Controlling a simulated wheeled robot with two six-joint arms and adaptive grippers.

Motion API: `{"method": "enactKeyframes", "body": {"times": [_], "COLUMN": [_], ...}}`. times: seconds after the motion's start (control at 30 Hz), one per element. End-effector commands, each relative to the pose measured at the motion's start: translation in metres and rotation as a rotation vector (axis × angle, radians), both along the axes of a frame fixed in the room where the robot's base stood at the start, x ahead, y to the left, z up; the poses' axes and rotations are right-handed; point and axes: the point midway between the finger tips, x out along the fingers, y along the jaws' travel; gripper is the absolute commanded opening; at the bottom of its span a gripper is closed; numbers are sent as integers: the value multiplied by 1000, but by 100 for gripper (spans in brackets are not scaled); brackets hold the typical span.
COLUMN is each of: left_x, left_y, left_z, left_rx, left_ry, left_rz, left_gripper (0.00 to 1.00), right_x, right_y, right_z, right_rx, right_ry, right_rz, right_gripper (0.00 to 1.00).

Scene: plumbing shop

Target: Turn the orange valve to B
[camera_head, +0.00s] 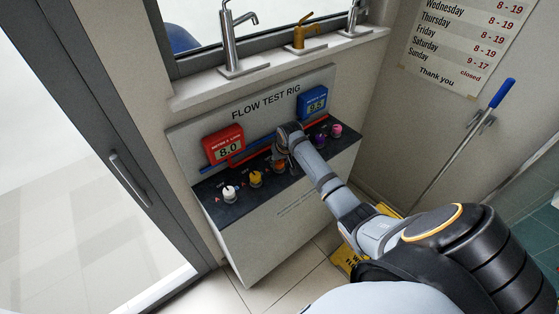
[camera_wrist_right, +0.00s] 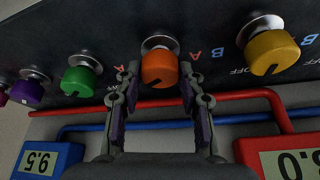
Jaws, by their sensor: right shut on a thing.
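The orange valve (camera_wrist_right: 159,68) is a round knob on the dark sloped panel, between the fingers of my right gripper (camera_wrist_right: 160,84) in the right wrist view. The fingers are shut on its sides. A dark mark shows low on its face. A red letter A stands beside it, and a blue B shows farther right near the yellow knob. In the head view my right gripper (camera_head: 283,155) covers most of the orange valve and its surroundings. My left gripper is not in view.
The yellow knob (camera_head: 255,178) and white knob (camera_head: 229,192) are to the left; purple (camera_head: 320,139) and pink (camera_head: 336,130) are to the right. A green knob (camera_wrist_right: 81,80) neighbours the orange one. Red gauge (camera_head: 223,146) and blue gauge (camera_head: 313,102) stand behind with pipes.

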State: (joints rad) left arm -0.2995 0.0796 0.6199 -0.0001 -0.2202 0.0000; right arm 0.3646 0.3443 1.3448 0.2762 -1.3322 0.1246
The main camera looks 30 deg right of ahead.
Motion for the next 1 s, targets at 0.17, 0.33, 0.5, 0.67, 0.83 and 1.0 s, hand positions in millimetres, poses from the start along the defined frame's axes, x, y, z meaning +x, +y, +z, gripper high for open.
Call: {"method": "enactKeyframes", "body": {"times": [0.17,0.33,0.5,0.67,0.83,1.0], "left_x": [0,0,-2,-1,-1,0], "left_y": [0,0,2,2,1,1], "left_z": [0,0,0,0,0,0], "left_rx": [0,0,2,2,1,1], "left_ry": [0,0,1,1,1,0], "left_rz": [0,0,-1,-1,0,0], "left_gripper": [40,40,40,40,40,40], "right_x": [0,0,0,-5,-21,-36], "right_y": [0,0,0,1,4,7], "right_z": [0,0,1,17,56,90], "right_rx": [1,0,0,-1,-3,-2], "right_ry": [-1,-1,-1,-5,-4,-4], "right_rz": [-1,0,0,1,2,1], "right_gripper": [55,62,62,62,62,62]}}
